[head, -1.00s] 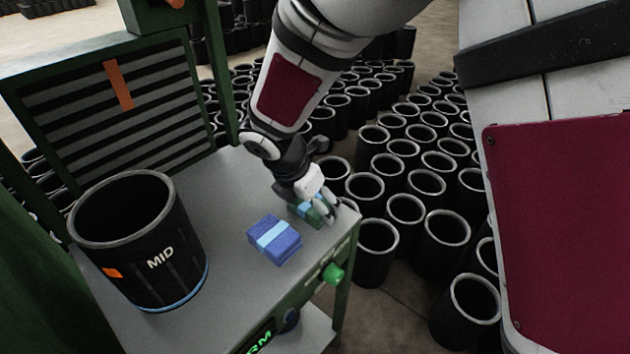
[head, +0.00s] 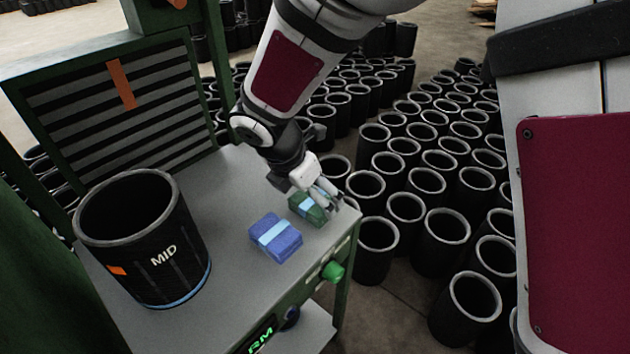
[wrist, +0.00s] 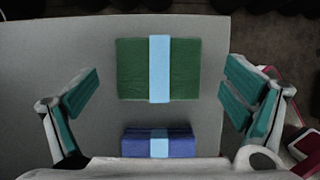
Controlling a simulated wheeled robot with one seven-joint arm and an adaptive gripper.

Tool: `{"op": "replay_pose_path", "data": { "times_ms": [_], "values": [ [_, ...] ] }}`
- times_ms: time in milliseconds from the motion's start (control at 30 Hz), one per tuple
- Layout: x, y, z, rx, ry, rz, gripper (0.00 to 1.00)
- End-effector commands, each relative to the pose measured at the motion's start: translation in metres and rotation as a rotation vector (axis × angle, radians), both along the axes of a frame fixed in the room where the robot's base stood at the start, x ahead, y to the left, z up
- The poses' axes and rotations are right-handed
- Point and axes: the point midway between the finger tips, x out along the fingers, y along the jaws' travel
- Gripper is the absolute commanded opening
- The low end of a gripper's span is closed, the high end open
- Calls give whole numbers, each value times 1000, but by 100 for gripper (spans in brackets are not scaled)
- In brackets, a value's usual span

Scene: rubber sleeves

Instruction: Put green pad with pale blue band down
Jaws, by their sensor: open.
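The green pad with the pale blue band (head: 306,209) lies on the grey table near its right edge. In the wrist view the green pad (wrist: 132,70) lies flat ahead of my gripper, with bare table on both sides of it. My gripper (head: 328,197) is close to the pad at its right side in the head view. In the wrist view the fingers of my gripper (wrist: 160,98) are wide apart, and nothing is held between them.
A blue pad with a pale blue band (head: 275,238) lies on the table (head: 232,190) near the green one. A black sleeve marked MID (head: 145,240) stands at the left. A green knob (head: 333,271) is on the table's front. Many black sleeves (head: 405,215) stand on the floor.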

Motion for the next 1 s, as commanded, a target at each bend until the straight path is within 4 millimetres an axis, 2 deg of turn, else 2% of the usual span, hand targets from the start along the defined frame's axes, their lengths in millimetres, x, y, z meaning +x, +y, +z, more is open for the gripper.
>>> {"op": "replay_pose_path", "data": {
  "times_ms": [33, 100, 333, 500, 767, 867, 967, 1000],
  "values": [
    [-3, 3, 14, 3, -4, 0, 94],
    [-8, 7, 28, 4, -3, 0, 94],
    [-21, 17, 65, 4, -3, 0, 94],
    [-25, 20, 79, 1, -2, 1, 94],
    [-27, 20, 84, 2, -2, -6, 94],
    [-28, 6, 92, 22, -13, -74, 94],
    [-36, -26, 112, 68, -41, -244, 94],
    [-41, -43, 122, 95, -55, -341, 94]
  ]
}}
